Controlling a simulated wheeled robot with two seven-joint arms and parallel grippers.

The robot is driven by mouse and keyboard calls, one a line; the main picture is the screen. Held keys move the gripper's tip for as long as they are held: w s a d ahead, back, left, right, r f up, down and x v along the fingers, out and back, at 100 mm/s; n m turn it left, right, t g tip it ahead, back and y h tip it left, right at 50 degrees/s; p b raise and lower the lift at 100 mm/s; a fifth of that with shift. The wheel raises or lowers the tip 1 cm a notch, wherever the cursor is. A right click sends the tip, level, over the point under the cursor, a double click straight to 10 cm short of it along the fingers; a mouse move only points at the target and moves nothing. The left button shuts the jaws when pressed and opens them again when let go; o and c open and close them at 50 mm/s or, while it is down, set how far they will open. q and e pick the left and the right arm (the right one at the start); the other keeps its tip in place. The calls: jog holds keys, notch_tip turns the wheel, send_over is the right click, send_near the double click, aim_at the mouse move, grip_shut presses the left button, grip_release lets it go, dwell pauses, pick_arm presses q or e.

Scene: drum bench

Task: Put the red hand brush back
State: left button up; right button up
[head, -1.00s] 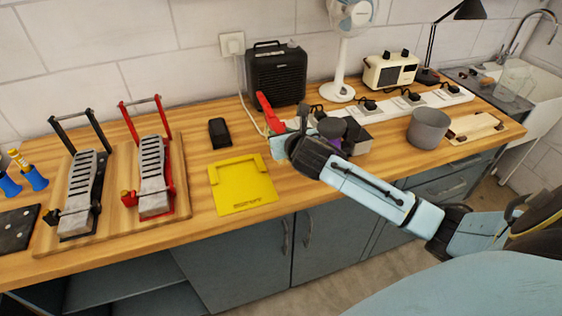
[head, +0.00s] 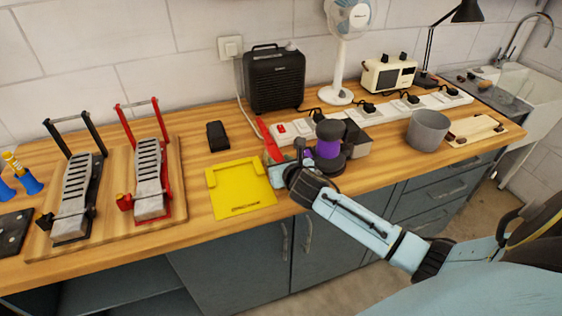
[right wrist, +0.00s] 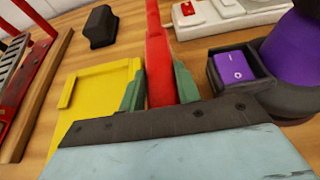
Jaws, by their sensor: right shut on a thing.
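The red hand brush (head: 267,138) is in my right gripper (head: 279,164), just right of the yellow dustpan-like tray (head: 241,201) on the wooden bench. In the right wrist view, the green fingertips (right wrist: 160,92) are closed on either side of the brush's red handle (right wrist: 157,50). The handle points away from me, and its near end is hidden behind the gripper body. The yellow tray (right wrist: 92,92) lies just left of the fingers. I cannot tell whether the brush touches the bench. My left gripper is out of view.
A purple and black device (head: 328,148) stands close right of my right gripper. A white power strip (head: 295,128) runs behind it. A black box (head: 217,136) lies behind the tray. Two pedals on a board (head: 185,188) are to the left. A grey pot (head: 428,130) is to the right.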

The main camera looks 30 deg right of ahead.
jog(key=shift+s+f, duration=0.15)
jog(key=shift+f, duration=0.4)
grip_shut()
jog(key=o, duration=0.8)
grip_release()
jog(key=shift+a+f, duration=0.1)
jog(key=shift+f, duration=0.05)
jog(key=shift+c, duration=0.2)
jog(key=o, duration=0.4)
jog(key=shift+c, duration=0.2)
jog(key=shift+r, duration=0.25)
jog(key=shift+r, duration=0.25)
jog(key=p+v, duration=0.1)
jog(key=v, duration=1.1)
jog(key=shift+r+p, duration=0.3)
jog(key=shift+r, duration=0.05)
